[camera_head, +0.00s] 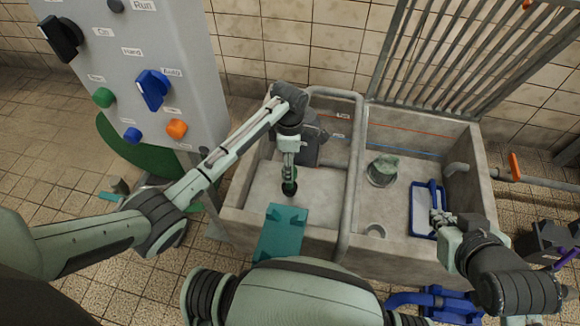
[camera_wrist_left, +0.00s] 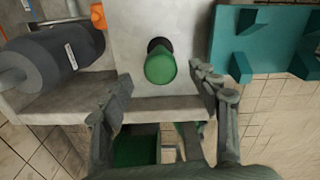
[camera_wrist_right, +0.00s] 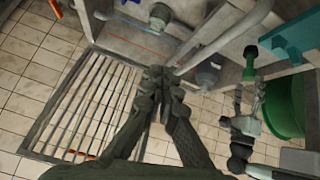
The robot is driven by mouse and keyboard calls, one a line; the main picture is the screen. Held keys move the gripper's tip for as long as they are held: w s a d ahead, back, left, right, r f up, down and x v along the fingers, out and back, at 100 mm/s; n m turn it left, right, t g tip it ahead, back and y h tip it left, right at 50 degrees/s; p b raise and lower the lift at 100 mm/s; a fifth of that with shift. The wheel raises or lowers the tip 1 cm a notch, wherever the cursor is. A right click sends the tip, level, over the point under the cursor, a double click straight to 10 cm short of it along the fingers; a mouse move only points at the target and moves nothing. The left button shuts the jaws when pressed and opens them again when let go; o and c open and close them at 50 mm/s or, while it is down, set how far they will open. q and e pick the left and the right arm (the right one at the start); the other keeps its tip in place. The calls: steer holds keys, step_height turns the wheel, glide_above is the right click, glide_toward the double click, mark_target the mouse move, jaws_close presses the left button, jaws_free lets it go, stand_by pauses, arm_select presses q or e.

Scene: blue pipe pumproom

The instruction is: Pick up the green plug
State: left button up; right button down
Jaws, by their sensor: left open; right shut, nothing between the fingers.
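The green plug (camera_head: 289,187) stands in the left basin of the concrete trough, just below my left gripper (camera_head: 289,166), which partly hides it. In the left wrist view the plug (camera_wrist_left: 160,66) shows its round green end beside a dark round spot. My left gripper (camera_wrist_left: 161,84) is open, with one finger to each side of the plug in that view; I see no contact. My right gripper (camera_head: 441,219) is shut and empty over the right basin, near the blue-framed tray. Its fingertips (camera_wrist_right: 159,76) are together in the right wrist view.
A teal rack (camera_head: 281,228) sits at the trough's front edge, close to the plug. A grey pipe (camera_head: 354,160) runs across the trough between the basins. A blue-framed tray (camera_head: 421,211) lies in the right basin. A control cabinet (camera_head: 165,45) stands at left.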

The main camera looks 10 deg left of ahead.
arm_select(q)
step_height(320, 180, down, 3)
steer(key=shift+s+r+b, duration=0.1)
steer(key=shift+s+b, duration=0.05)
steer(key=shift+b, duration=0.25)
step_height(320, 180, down, 4)
steer(key=shift+f+b, duration=0.2)
steer(key=shift+b, duration=0.6)
steer(key=shift+d+f, duration=0.1)
arm_select(e)
steer(key=w+a+r+t+y, duration=0.3)
steer(key=w+a+r+t, duration=0.2)
steer(key=a+r, duration=0.3)
steer(key=shift+w+a+r+n+t+y, duration=0.35)
steer(key=shift+r+t, duration=0.25)
steer(key=shift+r, duration=0.3)
steer(key=shift+d, duration=0.1)
arm_select(q)
jaws_close()
